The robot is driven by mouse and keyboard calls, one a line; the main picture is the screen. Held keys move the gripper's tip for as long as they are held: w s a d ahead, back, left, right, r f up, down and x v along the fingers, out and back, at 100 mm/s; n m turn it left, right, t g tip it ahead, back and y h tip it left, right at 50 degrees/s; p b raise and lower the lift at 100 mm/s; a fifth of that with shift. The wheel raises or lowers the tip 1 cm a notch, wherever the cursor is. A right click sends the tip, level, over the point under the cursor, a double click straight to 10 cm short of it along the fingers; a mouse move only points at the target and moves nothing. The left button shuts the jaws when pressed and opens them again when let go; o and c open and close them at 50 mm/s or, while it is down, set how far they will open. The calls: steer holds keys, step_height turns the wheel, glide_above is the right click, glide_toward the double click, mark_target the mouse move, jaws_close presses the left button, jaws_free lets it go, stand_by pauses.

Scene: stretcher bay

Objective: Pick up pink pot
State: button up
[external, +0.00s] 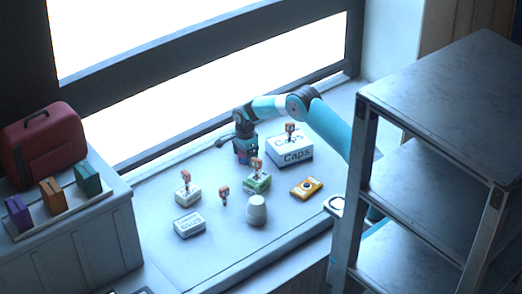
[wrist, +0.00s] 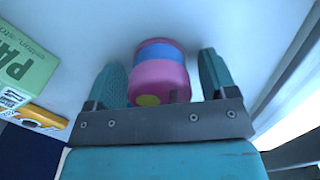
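The pink pot (wrist: 158,75) has a pink body with a blue band and a yellow spot. In the wrist view it lies between the two teal fingers of my gripper (wrist: 163,80). The left finger is very close to the pot's side, and I cannot tell if it touches. A narrow gap shows between the pot and the right finger. The gripper is open around the pot. In the external view my gripper (external: 243,157) points down at the back of the counter near the window. The pot is mostly hidden behind it there.
A green box (external: 257,183) stands in front of my gripper, with a white Caps box (external: 290,155) to the right. A yellow device (external: 306,187), a white vase (external: 256,210) and white boxes (external: 189,225) share the counter. A metal shelf (external: 440,80) stands at right.

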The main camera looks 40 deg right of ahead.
steer(key=c, duration=0.8)
steer(key=shift+r, duration=0.1)
